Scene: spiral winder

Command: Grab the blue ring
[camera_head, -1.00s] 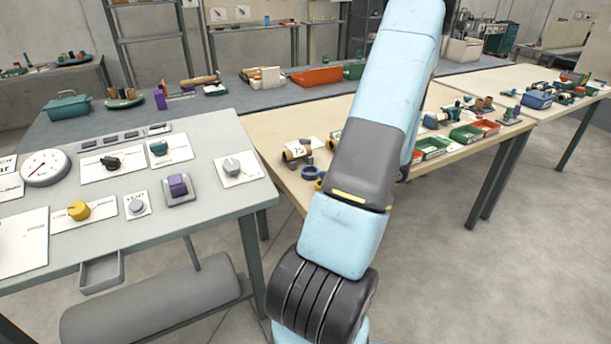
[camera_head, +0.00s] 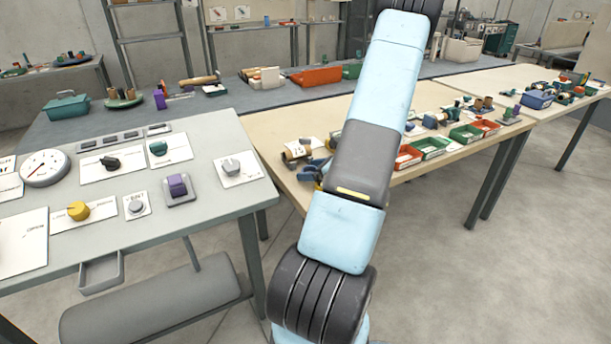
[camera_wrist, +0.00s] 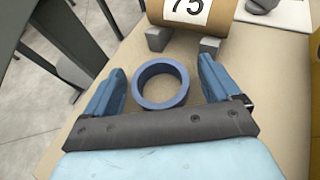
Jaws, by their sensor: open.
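The blue ring (camera_wrist: 138,86) lies flat on the light wooden table (camera_wrist: 268,95) in the wrist view. My gripper (camera_wrist: 162,82) is open, with one blue finger on each side of the ring. The ring sits nearer the left finger, and there is a wider gap to the right finger. I cannot tell how high the fingers are above the table. In the head view my gripper's blue fingers (camera_head: 316,170) show partly beside my arm, and the ring is hidden there.
A brown cylinder labelled 75 (camera_wrist: 190,12) rests on grey blocks just beyond the ring. The table edge is close on the left, with grey table legs past it. Green bins (camera_head: 432,147) and red bins (camera_head: 407,156) stand farther right. A grey control desk (camera_head: 230,197) is at left.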

